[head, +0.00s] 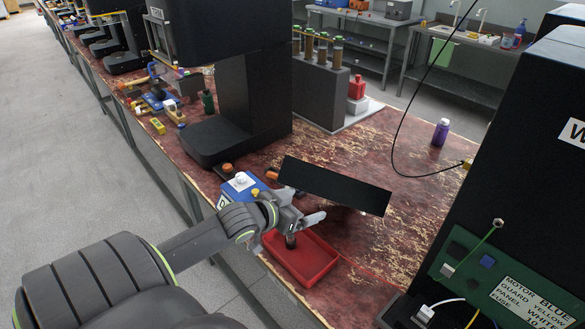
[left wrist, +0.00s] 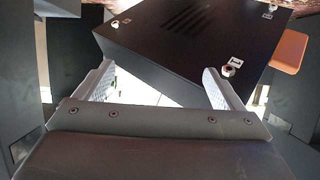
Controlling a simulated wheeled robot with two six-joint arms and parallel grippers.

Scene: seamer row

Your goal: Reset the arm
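My left gripper (head: 316,219) reaches in over the front edge of the bench, above a red tray (head: 318,276). In the left wrist view its two fingers (left wrist: 160,88) are wide apart, with nothing clamped between them. A black panel (head: 335,186) lies just beyond the gripper in the head view, tilted. In the left wrist view the panel (left wrist: 190,45) fills the space past the fingertips and shows vent slots and several nuts. Whether a finger touches it I cannot tell. My right gripper is not in view.
A dark upright piece (head: 291,240) stands at the tray, partly hidden by the gripper. A blue box (head: 232,190) is left of it. A black machine (head: 225,75) stands behind, another (head: 530,160) at right. A purple bottle (head: 440,132) stands beyond clear worn bench top.

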